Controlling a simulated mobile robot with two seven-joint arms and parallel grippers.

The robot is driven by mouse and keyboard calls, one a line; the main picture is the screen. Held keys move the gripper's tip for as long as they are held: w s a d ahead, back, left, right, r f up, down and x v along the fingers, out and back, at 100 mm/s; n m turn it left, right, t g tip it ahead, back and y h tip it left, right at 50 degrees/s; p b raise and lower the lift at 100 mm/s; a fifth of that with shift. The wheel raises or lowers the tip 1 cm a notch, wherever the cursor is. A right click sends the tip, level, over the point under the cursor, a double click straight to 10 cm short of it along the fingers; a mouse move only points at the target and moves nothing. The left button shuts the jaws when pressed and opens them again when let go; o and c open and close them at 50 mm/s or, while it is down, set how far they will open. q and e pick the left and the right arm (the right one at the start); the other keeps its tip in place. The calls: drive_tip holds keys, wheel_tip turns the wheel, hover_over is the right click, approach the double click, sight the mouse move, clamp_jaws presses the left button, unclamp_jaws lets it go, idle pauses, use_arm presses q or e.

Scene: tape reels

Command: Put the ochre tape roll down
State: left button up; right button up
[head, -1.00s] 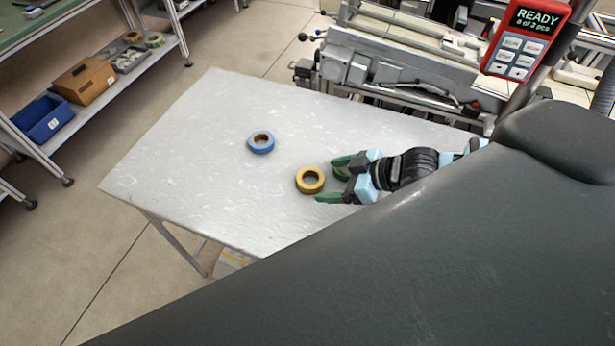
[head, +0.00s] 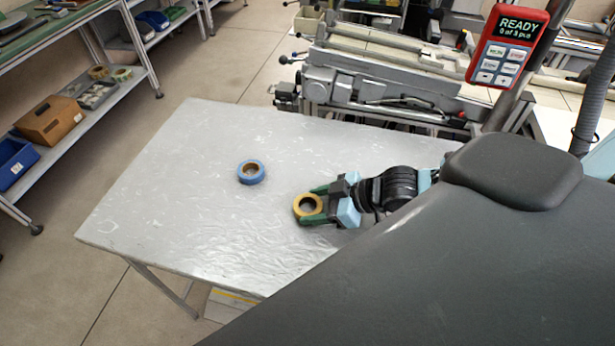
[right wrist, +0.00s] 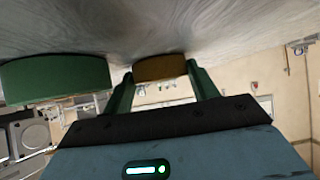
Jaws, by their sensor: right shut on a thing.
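The ochre tape roll (head: 298,213) is at the tips of my right gripper (head: 311,206), which is shut on it, with a green finger on either side. The roll is at the table surface or very near it; I cannot tell whether it touches. The right wrist view also shows the ochre roll (right wrist: 160,68) between the fingers (right wrist: 160,84). A green roll (right wrist: 55,78) is beside the gripper in that view; in the head view I cannot make it out. A blue tape roll (head: 251,172) lies on the table, left of and behind the ochre one. My left gripper is not in view.
The pale grey table (head: 150,200) is bare to the left and front of the rolls. Behind it stands a grey machine (head: 350,85) with a red handheld panel (head: 508,46) to the right. A shelf at the left holds a cardboard box (head: 50,120) and a blue bin (head: 14,163).

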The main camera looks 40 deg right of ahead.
sight(317, 209)
drive_tip(key=shift+c, duration=0.5)
drive_tip(key=shift+r, duration=0.55)
drive_tip(key=shift+s+a+r, duration=0.1)
drive_tip(key=shift+s+r, duration=0.1)
drive_tip(key=shift+r, duration=0.45)
drive_tip(key=shift+s+r, duration=0.15)
drive_tip(key=shift+r, duration=0.45)
drive_tip(key=s, duration=0.2)
drive_tip(key=s+a+p, duration=0.1)
drive_tip(key=s, duration=0.1)
drive_tip(key=s+a+r+p, duration=0.1)
drive_tip(key=s, duration=0.2)
drive_tip(key=shift+a, duration=0.25)
drive_tip(key=s, duration=0.2)
drive_tip(key=s+a+p, duration=0.1)
drive_tip(key=s, duration=0.1)
drive_tip(key=s+a, duration=0.1)
drive_tip(key=shift+s+r, duration=0.15)
drive_tip(key=shift+s, duration=0.25)
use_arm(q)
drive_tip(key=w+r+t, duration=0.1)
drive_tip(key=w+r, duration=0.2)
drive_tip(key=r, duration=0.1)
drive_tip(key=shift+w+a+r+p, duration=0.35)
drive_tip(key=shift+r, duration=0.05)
use_arm(e)
drive_tip(key=shift+s+a, duration=0.25)
drive_tip(key=shift+s, duration=0.6)
drive_tip(key=shift+w, duration=0.1)
